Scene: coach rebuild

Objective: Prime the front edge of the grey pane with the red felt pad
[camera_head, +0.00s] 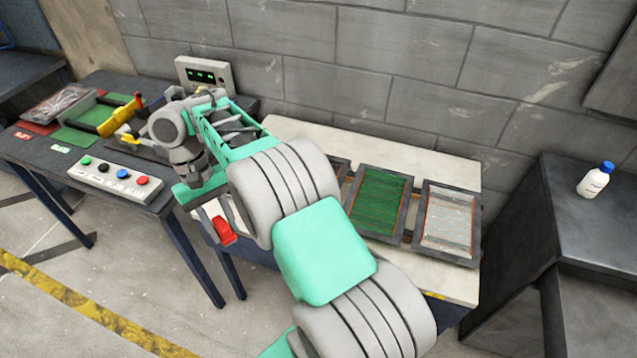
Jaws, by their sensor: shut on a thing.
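My gripper (216,218) is shut on the red felt pad (224,231), which hangs at its tips by the front left of the pale workbench. The bench carries framed panes. The rightmost pane (449,218) looks pale grey and see-through, in a dark frame with a thin orange line inside. A green pane (380,203) lies to its left. A third frame (342,168) is mostly hidden behind my arm. The pad is well to the left of the grey pane, apart from it. My arm hides much of the bench's left and front.
A dark table (148,195) at the left holds a button box (115,180), a yellow-handled fixture (118,120) and a display box (205,75). A white bottle (594,182) with a blue cap stands on the dark cabinet at the right. A block wall is behind.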

